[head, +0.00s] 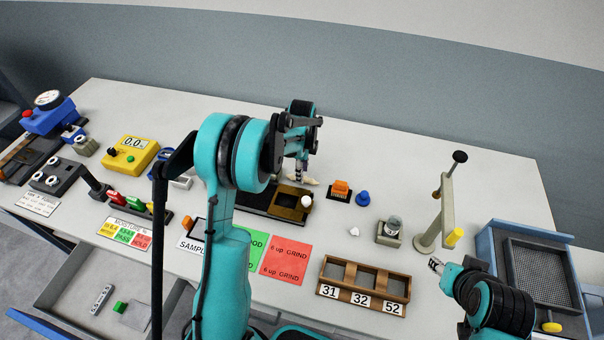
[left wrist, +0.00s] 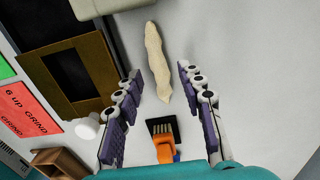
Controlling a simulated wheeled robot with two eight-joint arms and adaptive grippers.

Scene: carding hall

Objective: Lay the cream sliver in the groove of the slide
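The cream sliver (left wrist: 157,62) lies on the table as a long, lumpy strip in the left wrist view. In the head view it shows in part (head: 312,181) behind my left gripper (head: 300,179). My left gripper is open, with the sliver's near part between its fingertips in the left wrist view (left wrist: 160,75); it is not closed on it. The brown slide (head: 292,191) with a white knob (head: 306,201) is just beside the sliver. In the left wrist view the slide (left wrist: 100,62) has a dark recess. My right gripper (head: 436,265) is over the table's front right; its opening is unclear.
A wooden tray (head: 365,280), a grey stand (head: 446,212) and a blue-framed mesh box (head: 490,245) are further right. The table behind the sliver is clear.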

